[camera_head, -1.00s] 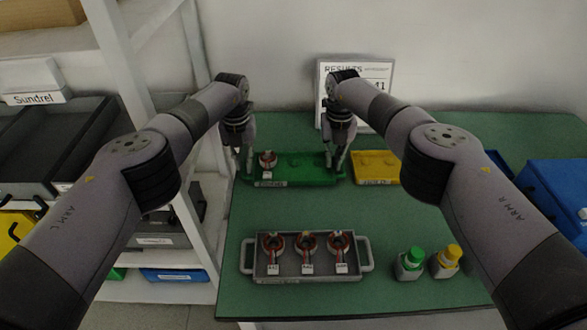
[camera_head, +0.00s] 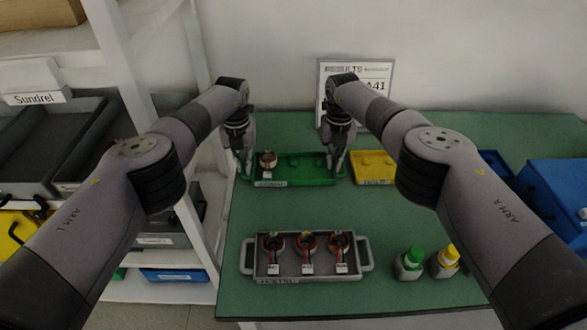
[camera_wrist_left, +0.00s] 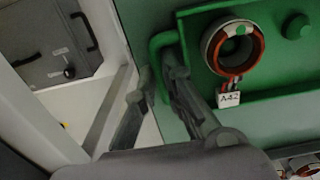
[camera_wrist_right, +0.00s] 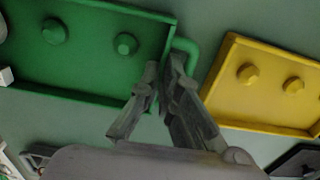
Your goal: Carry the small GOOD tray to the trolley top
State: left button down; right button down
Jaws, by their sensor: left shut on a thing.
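The small green tray (camera_head: 300,170) stands at the back of the green table, with one stator (camera_head: 267,160) in its left part. The stator is copper-ringed and tagged A42 in the left wrist view (camera_wrist_left: 233,47). My left gripper (camera_head: 243,168) is shut on the tray's left handle (camera_wrist_left: 160,42). My right gripper (camera_head: 337,166) is at the tray's right end, with its fingers close together at the right handle (camera_wrist_right: 187,46). Whether those fingers grip the handle is unclear. The trolley top cannot be made out.
A yellow tray (camera_head: 375,165) stands just right of the green one. A grey tray (camera_head: 290,272) with three stators lies in front, beside a green-capped bottle (camera_head: 409,264) and a yellow-capped bottle (camera_head: 444,262). A blue bin (camera_head: 565,195) is at right, a white shelf rack (camera_head: 150,110) at left.

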pick_arm(q)
jog(key=shift+r, duration=0.1)
pick_arm(e)
jog(key=shift+r, duration=0.1)
